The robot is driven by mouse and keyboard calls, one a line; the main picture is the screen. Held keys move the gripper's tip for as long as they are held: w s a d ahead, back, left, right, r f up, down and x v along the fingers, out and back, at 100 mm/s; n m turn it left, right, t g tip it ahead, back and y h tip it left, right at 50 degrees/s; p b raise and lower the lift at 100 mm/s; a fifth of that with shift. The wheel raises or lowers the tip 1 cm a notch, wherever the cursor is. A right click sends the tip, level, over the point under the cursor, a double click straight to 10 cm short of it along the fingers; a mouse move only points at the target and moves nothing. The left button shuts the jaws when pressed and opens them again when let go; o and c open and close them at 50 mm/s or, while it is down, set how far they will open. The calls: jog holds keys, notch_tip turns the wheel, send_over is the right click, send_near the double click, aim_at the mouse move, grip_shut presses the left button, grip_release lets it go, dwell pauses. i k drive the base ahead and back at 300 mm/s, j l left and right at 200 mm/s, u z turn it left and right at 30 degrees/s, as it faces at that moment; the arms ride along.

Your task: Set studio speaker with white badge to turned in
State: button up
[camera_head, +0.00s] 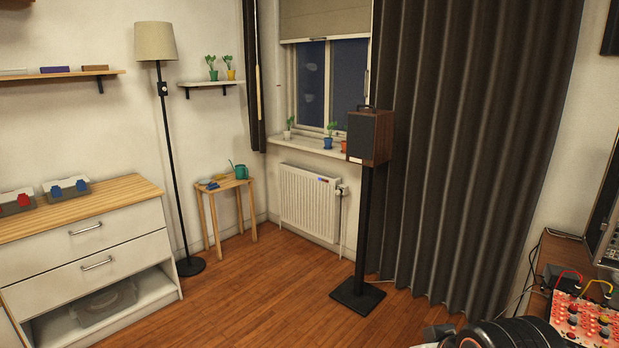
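A studio speaker (383,136) stands upright on top of a tall black stand (364,225) right of the window, in front of the dark curtain. It has a brown wood-look cabinet, a dark front face turned toward the left front of the picture, and a dark handle on top. A small pale mark shows low on the front face, too small to read as a badge for certain. My gripper is not visible, and nothing is seen touching the speaker.
The stand's square base (358,296) rests on the open wooden floor (255,290). A radiator (308,203), a small stool (228,184) and a floor lamp (172,140) stand left of it. A white drawer unit (90,250) is far left. A red panel with cables (580,322) is lower right.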

aim_at(370, 130)
jog(key=i+j+z, duration=0.3)
jog(key=i, duration=0.35)
jog(key=i+j+z, duration=0.25)
jog(key=i+j, duration=0.4)
jog(key=i, duration=0.35)
